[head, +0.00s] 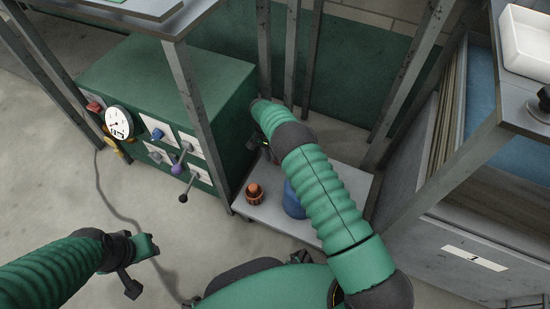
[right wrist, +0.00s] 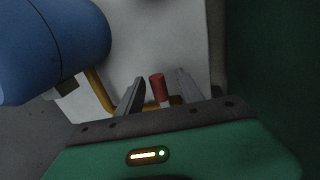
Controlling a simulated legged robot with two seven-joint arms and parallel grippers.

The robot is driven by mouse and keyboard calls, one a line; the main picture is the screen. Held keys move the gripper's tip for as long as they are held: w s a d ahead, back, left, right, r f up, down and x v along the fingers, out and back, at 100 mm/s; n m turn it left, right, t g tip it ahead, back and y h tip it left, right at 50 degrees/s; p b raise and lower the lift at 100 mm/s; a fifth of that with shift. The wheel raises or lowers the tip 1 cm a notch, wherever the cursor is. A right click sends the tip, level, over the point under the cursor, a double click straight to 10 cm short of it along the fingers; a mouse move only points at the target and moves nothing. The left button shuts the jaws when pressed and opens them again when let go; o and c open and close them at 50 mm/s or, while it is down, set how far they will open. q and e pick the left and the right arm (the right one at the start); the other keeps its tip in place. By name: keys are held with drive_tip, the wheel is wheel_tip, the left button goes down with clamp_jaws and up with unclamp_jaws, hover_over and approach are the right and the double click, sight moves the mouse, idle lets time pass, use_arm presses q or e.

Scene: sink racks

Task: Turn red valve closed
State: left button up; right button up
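In the right wrist view, a short red cylindrical handle (right wrist: 157,87), which looks like the red valve's, stands between the two grey fingers of my right gripper (right wrist: 160,92). The fingers are apart, with a gap on each side of the handle. A yellow pipe (right wrist: 98,90) runs beside and below it. In the head view my right gripper (head: 258,146) is at the green cabinet's right side, mostly hidden by my arm, and the handle cannot be made out there. My left gripper (head: 140,266) is empty over the floor at lower left, its fingers apart.
The green cabinet (head: 130,75) carries a white gauge (head: 118,122) and several small levers. A low grey shelf (head: 268,215) holds an orange-brown knob-like part (head: 255,193) and a blue cylinder (head: 293,200), close to my right arm. Grey table legs stand around.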

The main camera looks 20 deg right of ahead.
drive_tip(key=shift+r+p, duration=0.3)
drive_tip(key=shift+r, duration=0.15)
wheel_tip(320, 180, up, 16)
drive_tip(key=w+a+p, duration=0.2)
drive_tip(key=p, duration=0.5)
drive_tip(key=shift+w+f+p, duration=0.25)
drive_tip(key=shift+p, duration=0.05)
